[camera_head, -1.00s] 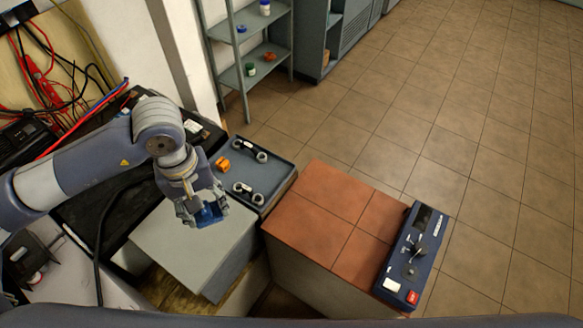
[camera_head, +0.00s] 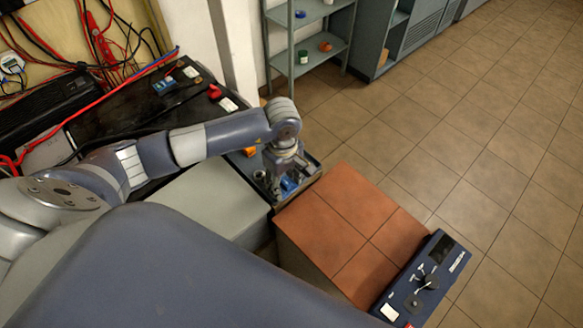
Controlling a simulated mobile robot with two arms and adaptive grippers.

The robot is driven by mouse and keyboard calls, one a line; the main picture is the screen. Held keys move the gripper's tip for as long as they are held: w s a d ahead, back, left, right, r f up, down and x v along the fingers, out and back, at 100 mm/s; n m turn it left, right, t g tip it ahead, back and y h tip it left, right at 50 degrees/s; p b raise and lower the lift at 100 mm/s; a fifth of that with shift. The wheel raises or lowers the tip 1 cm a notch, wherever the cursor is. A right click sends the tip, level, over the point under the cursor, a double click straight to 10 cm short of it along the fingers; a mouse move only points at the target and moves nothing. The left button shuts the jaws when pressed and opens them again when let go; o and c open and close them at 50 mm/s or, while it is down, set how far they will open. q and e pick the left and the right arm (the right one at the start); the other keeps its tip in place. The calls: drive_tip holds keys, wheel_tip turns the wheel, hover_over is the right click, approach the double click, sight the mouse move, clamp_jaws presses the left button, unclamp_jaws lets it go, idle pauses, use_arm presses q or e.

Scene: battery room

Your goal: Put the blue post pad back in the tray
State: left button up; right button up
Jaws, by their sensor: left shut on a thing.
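The blue post pad (camera_head: 289,184) is between the fingers of my left gripper (camera_head: 284,188), which is shut on it. The gripper points down over the blue-grey tray (camera_head: 314,171), near the tray's front part. I cannot tell whether the pad touches the tray floor. My left arm and gripper hide most of the tray and the dark clamps in it. An orange piece (camera_head: 249,152) shows at the tray's far left, partly behind my arm. My right gripper is not in view.
A red-brown tiled block (camera_head: 345,225) stands right of the tray, with a blue control box (camera_head: 424,280) on its right edge. A grey lid (camera_head: 215,200) lies left of the tray. Black batteries (camera_head: 140,110) and cables are behind my arm. A shelf (camera_head: 310,60) stands at the back.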

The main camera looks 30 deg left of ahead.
use_arm(q)
drive_tip(key=w, duration=0.2)
drive_tip(key=w+a+b, duration=0.1)
drive_tip(key=w, duration=0.1)
drive_tip(key=w+f+b, duration=0.1)
drive_tip(key=shift+w+a, duration=0.35)
drive_tip(key=shift+w, duration=0.05)
drive_tip(key=shift+w+a+r+b, duration=0.1)
drive_tip(key=shift+w+a+b, duration=0.2)
drive_tip(key=shift+w, duration=0.45)
wheel_tip(320, 180, down, 4)
drive_tip(key=shift+w+r+b, duration=0.1)
drive_tip(key=shift+r+b, duration=0.15)
drive_tip(key=shift+b, duration=0.85)
drive_tip(key=shift+f, duration=0.2)
drive_tip(key=o, duration=1)
drive_tip(key=shift+r, duration=0.1)
drive_tip(key=shift+o, duration=0.2)
